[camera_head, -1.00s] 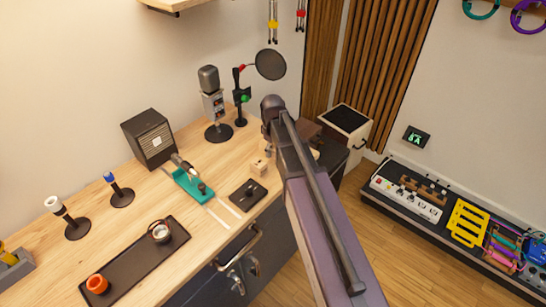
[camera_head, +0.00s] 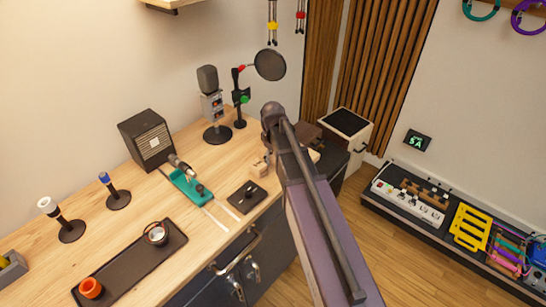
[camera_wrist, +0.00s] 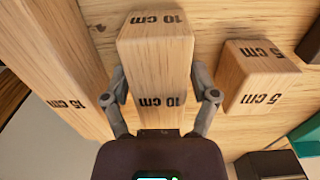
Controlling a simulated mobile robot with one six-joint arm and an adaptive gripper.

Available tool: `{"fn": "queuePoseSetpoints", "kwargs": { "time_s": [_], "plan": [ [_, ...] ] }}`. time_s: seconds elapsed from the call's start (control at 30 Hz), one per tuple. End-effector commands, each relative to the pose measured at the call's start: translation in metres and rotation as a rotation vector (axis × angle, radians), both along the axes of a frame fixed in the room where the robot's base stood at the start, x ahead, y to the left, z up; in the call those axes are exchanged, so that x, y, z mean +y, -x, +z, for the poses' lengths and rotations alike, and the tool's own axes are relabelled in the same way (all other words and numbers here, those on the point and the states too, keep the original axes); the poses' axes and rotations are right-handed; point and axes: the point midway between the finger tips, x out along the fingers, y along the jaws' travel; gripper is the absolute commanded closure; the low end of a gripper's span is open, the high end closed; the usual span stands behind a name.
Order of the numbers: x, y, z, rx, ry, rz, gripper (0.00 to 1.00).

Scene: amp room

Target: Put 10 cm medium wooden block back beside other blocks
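The 10 cm wooden block (camera_wrist: 157,62) is in the middle of the wrist view, with its end face and one long side showing. My gripper (camera_wrist: 158,82) has one finger against each side of it, and both fingers appear to touch the wood. The 15 cm block (camera_wrist: 52,62) lies to its left, close by with a narrow gap. The shorter 5 cm block (camera_wrist: 256,75) is to its right with a wider gap. In the head view my arm hides the gripper and the 10 cm block. A small pale block (camera_head: 260,169) shows left of the arm.
The wooden workbench (camera_head: 140,190) holds a teal tool holder (camera_head: 187,186), a small black tray (camera_head: 247,196), a microphone (camera_head: 211,105), a pop filter (camera_head: 270,65) and a speaker box (camera_head: 146,139). A dark tray (camera_head: 125,265) lies near the front edge.

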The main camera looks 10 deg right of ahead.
Motion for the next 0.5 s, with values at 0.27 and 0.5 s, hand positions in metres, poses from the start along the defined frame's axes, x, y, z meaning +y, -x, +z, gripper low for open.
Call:
{"fn": "queuePoseSetpoints", "kwargs": {
  "time_s": [0.27, 0.5],
  "plan": [
    [0.0, 0.0, 0.0002, 0.0, 0.0, 0.0, 0.09],
    [0.0005, 0.0, 0.0017, 0.0, 0.0, 0.001, 0.09]
  ]
}}
